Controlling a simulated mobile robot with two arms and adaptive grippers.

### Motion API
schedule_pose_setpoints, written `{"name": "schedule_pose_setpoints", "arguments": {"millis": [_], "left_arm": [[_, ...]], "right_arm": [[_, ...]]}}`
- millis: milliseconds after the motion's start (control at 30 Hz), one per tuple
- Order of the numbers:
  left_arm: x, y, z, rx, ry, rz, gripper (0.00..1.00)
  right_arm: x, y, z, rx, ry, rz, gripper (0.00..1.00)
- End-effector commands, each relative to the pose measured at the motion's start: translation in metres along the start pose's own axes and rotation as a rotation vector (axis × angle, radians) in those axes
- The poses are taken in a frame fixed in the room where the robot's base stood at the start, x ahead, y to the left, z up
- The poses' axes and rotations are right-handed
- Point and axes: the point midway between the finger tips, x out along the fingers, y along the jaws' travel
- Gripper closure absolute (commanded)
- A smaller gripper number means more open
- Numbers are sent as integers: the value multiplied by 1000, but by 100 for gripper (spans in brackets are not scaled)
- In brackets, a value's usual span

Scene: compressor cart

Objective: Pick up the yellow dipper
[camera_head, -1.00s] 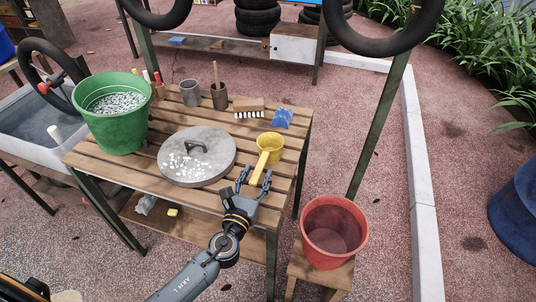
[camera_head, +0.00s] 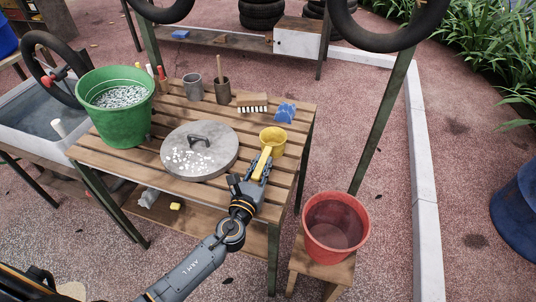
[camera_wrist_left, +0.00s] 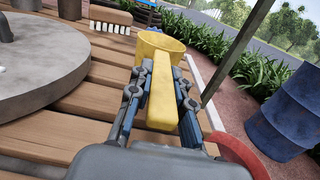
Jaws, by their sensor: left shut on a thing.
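The yellow dipper (camera_head: 272,139) is on the slatted wooden table, near its right end. Its cup points away from me and its handle comes toward my left gripper (camera_head: 258,172). In the left wrist view the dipper's handle (camera_wrist_left: 163,95) lies between the two fingers of my left gripper (camera_wrist_left: 160,105), which is shut on it. The dipper's cup (camera_wrist_left: 160,44) shows beyond the fingertips. I cannot tell whether the dipper still touches the table. My right gripper is in neither view.
A round grey lid (camera_head: 199,151) with white bits lies left of the dipper. A green bucket (camera_head: 117,112) stands further left. A brush (camera_head: 252,103) and a blue item (camera_head: 285,113) lie behind. A red bucket (camera_head: 336,228) stands on a stool at the right.

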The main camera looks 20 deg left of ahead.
Motion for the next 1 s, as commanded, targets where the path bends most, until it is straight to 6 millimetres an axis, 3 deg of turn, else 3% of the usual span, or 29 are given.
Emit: {"name": "schedule_pose_setpoints", "arguments": {"millis": [233, 400, 667, 800, 1000], "left_arm": [[0, 0, 13, -1, -2, 0, 100], [-1, 0, 41, -1, -3, 0, 100], [-47, 20, 97, 3, -1, -3, 100], [-81, 35, 105, 3, 3, -2, 100], [-113, 48, 122, 1, 1, -2, 100]], "right_arm": [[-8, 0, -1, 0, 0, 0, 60], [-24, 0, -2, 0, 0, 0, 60], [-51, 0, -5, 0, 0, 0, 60], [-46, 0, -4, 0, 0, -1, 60], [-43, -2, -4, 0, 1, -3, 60]]}}
